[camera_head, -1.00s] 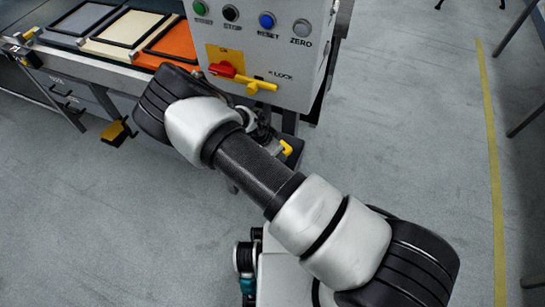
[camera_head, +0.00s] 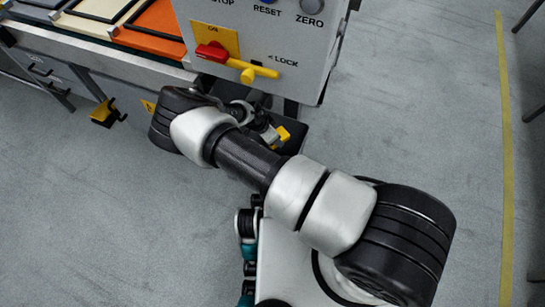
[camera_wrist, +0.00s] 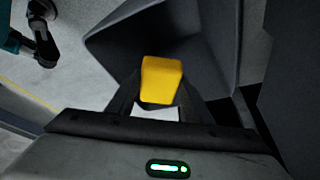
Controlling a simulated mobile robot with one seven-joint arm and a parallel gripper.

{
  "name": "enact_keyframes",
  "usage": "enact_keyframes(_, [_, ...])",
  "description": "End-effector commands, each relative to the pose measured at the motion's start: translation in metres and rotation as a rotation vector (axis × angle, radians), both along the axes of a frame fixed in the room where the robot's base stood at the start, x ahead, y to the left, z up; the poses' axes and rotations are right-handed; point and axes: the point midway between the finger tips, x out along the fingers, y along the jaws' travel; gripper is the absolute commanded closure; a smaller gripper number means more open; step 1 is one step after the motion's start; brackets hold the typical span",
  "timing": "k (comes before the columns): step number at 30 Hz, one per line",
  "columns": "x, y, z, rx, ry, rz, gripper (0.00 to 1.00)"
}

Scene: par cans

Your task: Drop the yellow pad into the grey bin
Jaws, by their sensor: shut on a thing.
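My gripper (camera_wrist: 160,97) is shut on the yellow pad (camera_wrist: 161,76), a small rounded yellow block, in the wrist view. The grey bin (camera_wrist: 112,48) is dark and open, with its walls spreading around and beyond the pad. The pad appears over the bin's opening; its height relative to the rim is hard to tell. In the head view a small yellow piece, apparently the pad (camera_head: 283,134), shows beyond my arm, beside a dark shape that looks like the bin (camera_head: 295,143). My arm hides much of both.
A grey control box (camera_head: 262,50) with a red switch (camera_head: 212,52) and yellow lock lever (camera_head: 260,71) stands just behind my gripper. A bench with an orange framed panel (camera_head: 152,44) is at the upper left. Floor is clear to the right.

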Motion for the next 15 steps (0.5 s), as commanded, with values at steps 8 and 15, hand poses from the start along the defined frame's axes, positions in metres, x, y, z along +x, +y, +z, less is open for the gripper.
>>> enact_keyframes(8, [0.000, 0.000, -0.020, 0.000, 0.000, 0.001, 0.72])
enact_keyframes(15, [0.000, 0.000, -0.020, -0.001, 0.001, 0.001, 0.47])
